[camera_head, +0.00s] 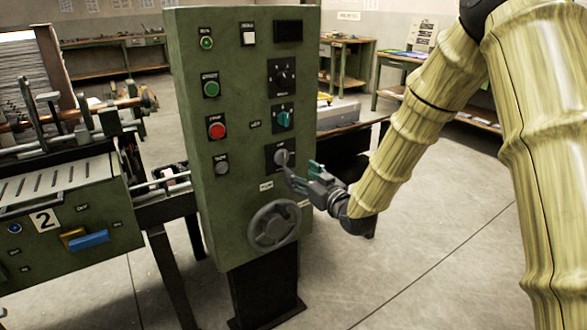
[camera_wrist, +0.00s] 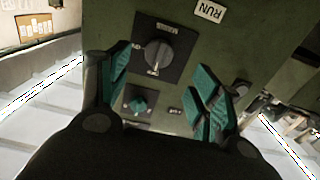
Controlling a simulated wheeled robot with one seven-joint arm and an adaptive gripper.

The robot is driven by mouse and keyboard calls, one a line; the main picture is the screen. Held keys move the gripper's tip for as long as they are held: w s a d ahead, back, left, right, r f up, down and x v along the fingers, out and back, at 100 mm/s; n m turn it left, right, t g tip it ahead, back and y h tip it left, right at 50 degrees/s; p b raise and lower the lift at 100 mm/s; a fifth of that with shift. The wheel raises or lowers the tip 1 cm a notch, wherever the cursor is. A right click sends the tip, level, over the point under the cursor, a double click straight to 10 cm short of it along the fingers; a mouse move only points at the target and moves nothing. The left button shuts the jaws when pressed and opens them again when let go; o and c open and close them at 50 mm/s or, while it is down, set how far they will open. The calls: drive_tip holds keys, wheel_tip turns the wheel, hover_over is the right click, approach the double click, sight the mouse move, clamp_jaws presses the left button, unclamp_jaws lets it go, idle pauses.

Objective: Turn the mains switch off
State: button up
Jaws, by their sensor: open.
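A green control cabinet (camera_head: 240,130) stands in the middle of the head view. Low on its face is a grey rotary switch (camera_head: 282,157) on a black plate; it also shows in the wrist view (camera_wrist: 158,48). Its label is too small to read, so I cannot confirm that it is the mains switch. My gripper (camera_head: 302,176) is just right of and below this switch. In the wrist view my gripper (camera_wrist: 163,82) is open, with teal pads apart and nothing between them. The grey switch lies beyond the fingertips; I cannot tell whether they touch it.
A teal knob (camera_head: 283,118) and a black selector (camera_head: 282,77) sit above the grey switch. A red button (camera_head: 216,127) is to their left. A handwheel (camera_head: 274,225) juts out below my gripper. A machine (camera_head: 70,185) stands left. Floor at right is clear.

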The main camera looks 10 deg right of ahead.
drive_tip(key=shift+v, duration=1.95)
drive_tip(key=s+d+f+m+g+h, duration=0.15)
drive_tip(key=s+f+g, duration=0.25)
drive_tip(key=s+f, duration=0.7)
drive_tip(key=s+d+f+m+g+h, duration=0.1)
drive_tip(key=s+f+g+h, duration=0.35)
drive_tip(key=f, duration=1.05)
drive_tip(key=s+d+f+m+g, duration=0.2)
drive_tip(key=s+f, duration=0.9)
drive_tip(key=f, duration=0.1)
drive_tip(key=s+d+f+g+h, duration=0.1)
drive_tip(key=s+f+g, duration=0.25)
drive_tip(key=s, duration=0.75)
drive_tip(key=s+d+f+g, duration=0.1)
drive_tip(key=s+f+g, duration=0.3)
drive_tip(key=s, duration=0.7)
wheel_tip(320, 180, up, 14)
drive_tip(key=t+p, duration=0.1)
drive_tip(key=p, duration=1.4)
drive_tip(key=shift+d+m+t+h, duration=0.25)
drive_tip(key=shift+m+t+h, duration=0.05)
drive_tip(key=shift+m, duration=0.15)
drive_tip(key=shift+w+r, duration=0.1)
